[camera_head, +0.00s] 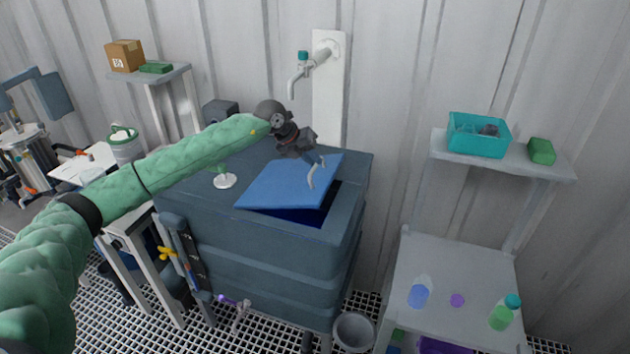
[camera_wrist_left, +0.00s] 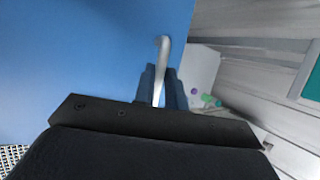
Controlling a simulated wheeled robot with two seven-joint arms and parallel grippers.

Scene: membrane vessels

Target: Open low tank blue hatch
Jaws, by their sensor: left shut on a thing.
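The blue hatch (camera_head: 285,183) lies on top of the dark blue-grey tank (camera_head: 270,255). It is raised and tilted, with a dark opening (camera_head: 318,213) showing below its front and right edges. A pale curved handle (camera_head: 312,175) stands on the hatch's right side. My left gripper (camera_head: 318,163) is at the handle, and its arm reaches across from the left. In the left wrist view the gripper's fingers (camera_wrist_left: 161,92) are shut around the handle (camera_wrist_left: 161,65), with the hatch (camera_wrist_left: 85,55) filling the left side. My right gripper is not in view.
A tap (camera_head: 305,75) hangs on the wall behind the tank. A white shelf (camera_head: 500,160) with a teal bin (camera_head: 478,134) stands at the right, with several small items on its lower board. A small side table (camera_head: 130,235) stands left.

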